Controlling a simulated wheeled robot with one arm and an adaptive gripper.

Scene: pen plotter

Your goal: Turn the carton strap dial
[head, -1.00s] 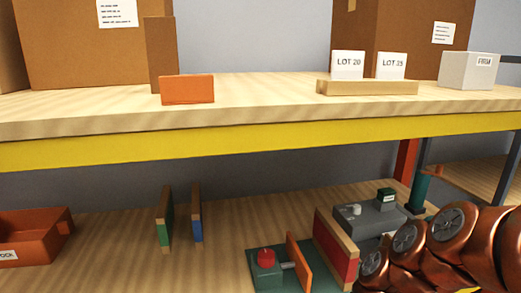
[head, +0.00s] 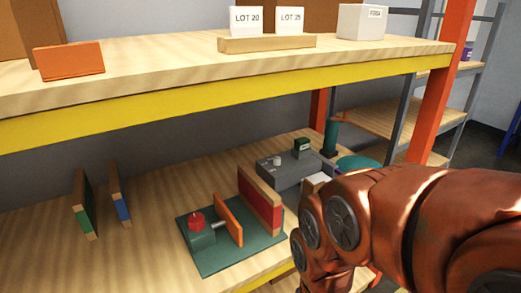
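I cannot tell which knob is the carton strap dial. My gripper is not visible.
Green (head: 84,208) and blue (head: 122,206) panels stand at left. The yellow-edged upper shelf (head: 150,122) hangs over the lower shelf; an orange post (head: 440,90) stands at right. Bare shelf lies mid-left.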

